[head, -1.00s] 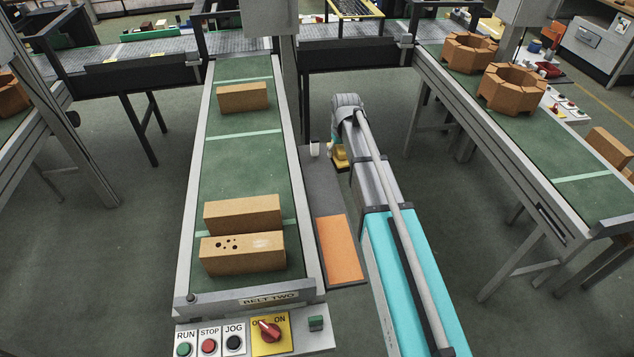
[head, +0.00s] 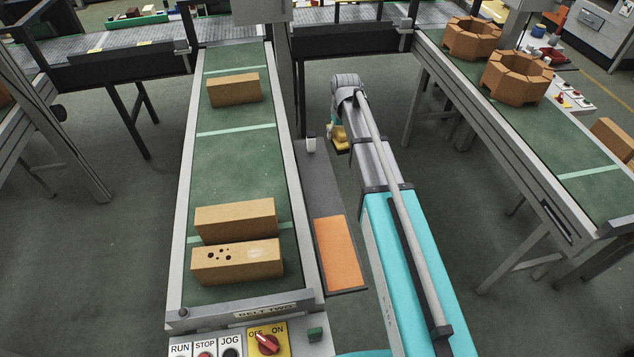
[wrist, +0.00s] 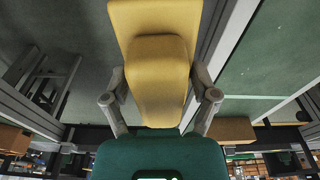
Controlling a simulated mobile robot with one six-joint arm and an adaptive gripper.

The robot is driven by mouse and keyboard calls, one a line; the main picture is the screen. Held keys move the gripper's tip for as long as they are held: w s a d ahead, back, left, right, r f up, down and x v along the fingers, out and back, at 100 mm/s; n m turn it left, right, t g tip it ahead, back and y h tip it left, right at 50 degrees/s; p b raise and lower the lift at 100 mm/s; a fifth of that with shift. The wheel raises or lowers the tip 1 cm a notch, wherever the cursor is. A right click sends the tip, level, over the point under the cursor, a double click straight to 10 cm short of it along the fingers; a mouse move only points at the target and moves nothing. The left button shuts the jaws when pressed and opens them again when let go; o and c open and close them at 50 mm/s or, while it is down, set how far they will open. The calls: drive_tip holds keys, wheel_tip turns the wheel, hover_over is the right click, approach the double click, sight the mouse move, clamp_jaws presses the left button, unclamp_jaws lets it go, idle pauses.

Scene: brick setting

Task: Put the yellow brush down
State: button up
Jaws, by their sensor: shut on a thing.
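The yellow brush (wrist: 158,80) fills the upper middle of the wrist view, its wide yellow part at the top and a rounded block below. My gripper (wrist: 162,76) is shut on that block, one grey finger on each side. In the head view only a small yellow part of the brush (head: 339,136) shows left of my arm's far end, beside the belt. My gripper itself is mostly hidden there by my arm. The brush appears clear of the belt, over the gap right of it.
Belt two (head: 236,165) carries several tan bricks, one with holes (head: 237,262). A grey side shelf (head: 318,190) with an orange pad (head: 339,253) runs along its right side. Another belt (head: 560,135) with octagonal brick rings (head: 516,78) stands right. Floor lies between.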

drive_tip(key=shift+a, duration=0.25)
drive_tip(key=shift+s+a+f, duration=0.2)
drive_tip(key=shift+s+a, duration=0.05)
drive_tip(key=shift+s, duration=0.1)
drive_tip(key=s+a+f+b, duration=0.3)
drive_tip(key=s, duration=0.4)
drive_tip(key=s+a+f+m+b, duration=0.1)
drive_tip(key=s+a+f+b, duration=0.2)
drive_tip(key=s, duration=0.4)
drive_tip(key=shift+a+f+b, duration=0.2)
drive_tip(key=shift+a+b, duration=0.2)
drive_tip(key=shift+a, duration=0.15)
drive_tip(key=shift+w, duration=0.15)
drive_tip(key=w+f+b, duration=0.3)
drive_tip(key=w, duration=0.1)
drive_tip(key=w+d+f+b, duration=0.1)
drive_tip(key=w+f+b, duration=0.2)
drive_tip(key=w, duration=0.1)
drive_tip(key=w+f+b, duration=0.3)
drive_tip(key=w, duration=0.2)
drive_tip(key=shift+d, duration=0.4)
drive_tip(key=shift+s, duration=0.1)
